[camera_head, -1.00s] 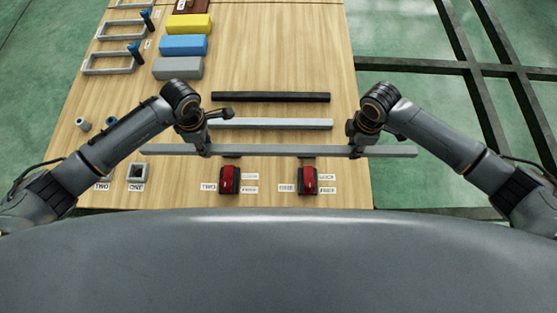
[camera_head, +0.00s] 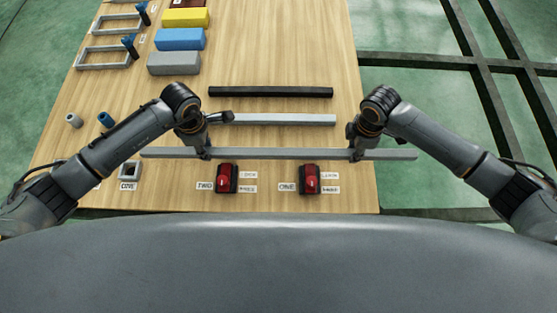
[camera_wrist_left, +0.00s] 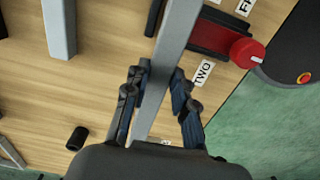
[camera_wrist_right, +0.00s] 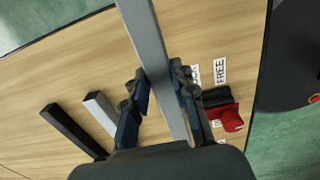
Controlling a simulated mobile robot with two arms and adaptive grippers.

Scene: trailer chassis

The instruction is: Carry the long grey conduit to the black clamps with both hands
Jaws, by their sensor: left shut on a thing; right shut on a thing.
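The long grey conduit (camera_head: 280,153) spans both hands, level from left to right in the head view. My left gripper (camera_head: 205,153) is shut on it left of its middle, and my right gripper (camera_head: 355,154) is shut on it towards its right end. The conduit appears held above the table, behind the clamps in the picture. Two black clamps with red levers, a left clamp (camera_head: 226,178) labelled TWO and a right clamp (camera_head: 310,179) labelled ONE, stand near the front edge. The left wrist view shows the conduit (camera_wrist_left: 168,60) between the fingers, with one clamp (camera_wrist_left: 220,38) beside it.
A shorter grey bar (camera_head: 285,119) and a black bar (camera_head: 270,92) lie behind the conduit. Grey (camera_head: 174,63), blue (camera_head: 180,39) and yellow (camera_head: 186,18) blocks stand back left. A small square socket (camera_head: 130,170) is at front left. The table's right edge is close to my right gripper.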

